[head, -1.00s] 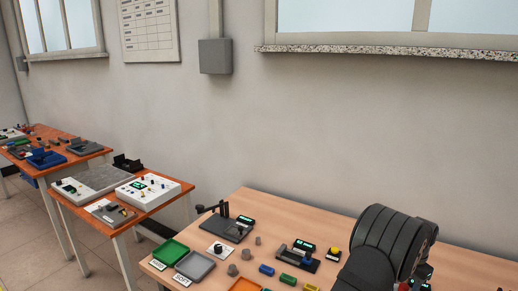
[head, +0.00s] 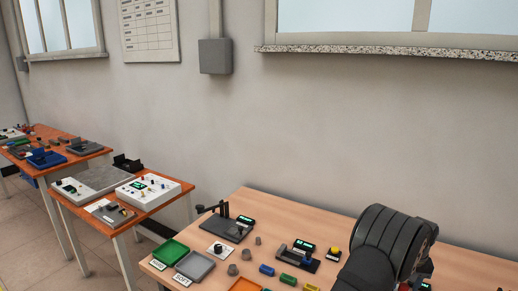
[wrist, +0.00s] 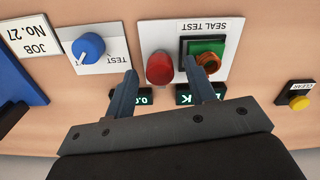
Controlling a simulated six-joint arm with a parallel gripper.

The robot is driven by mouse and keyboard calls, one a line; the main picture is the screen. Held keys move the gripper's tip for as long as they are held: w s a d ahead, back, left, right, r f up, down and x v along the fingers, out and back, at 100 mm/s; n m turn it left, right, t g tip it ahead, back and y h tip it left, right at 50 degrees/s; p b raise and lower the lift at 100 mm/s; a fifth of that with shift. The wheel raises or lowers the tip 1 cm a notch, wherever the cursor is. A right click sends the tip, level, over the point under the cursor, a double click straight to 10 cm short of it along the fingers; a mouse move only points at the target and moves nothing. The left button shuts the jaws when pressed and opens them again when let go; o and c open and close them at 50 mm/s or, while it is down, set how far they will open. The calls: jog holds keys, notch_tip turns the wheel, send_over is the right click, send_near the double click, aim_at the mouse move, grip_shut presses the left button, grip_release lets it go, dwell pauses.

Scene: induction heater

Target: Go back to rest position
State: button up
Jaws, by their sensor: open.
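My gripper (wrist: 158,74) is open in the wrist view, its two dark fingers apart with nothing held between them. A red dome-shaped part (wrist: 160,68) on a white plate shows between and beyond the fingertips; I cannot tell how close they are to it. A green block with an orange ring (wrist: 206,62) stands at the SEAL TEST label, beyond the right finger. In the head view my dark arm covers the right part of the near table, and my fingers are hidden there.
A blue knob (wrist: 88,46), a blue tray (wrist: 16,85) and a yellow CLEAR button (wrist: 299,103) surround my gripper. The near wooden table (head: 290,212) also holds a green tray (head: 170,251), a grey tray (head: 195,265), small coloured blocks and fixtures. Open air lies above it.

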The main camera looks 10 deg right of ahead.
jog(key=n, duration=0.5)
jog(key=shift+n, duration=0.3)
jog(key=shift+o, duration=0.2)
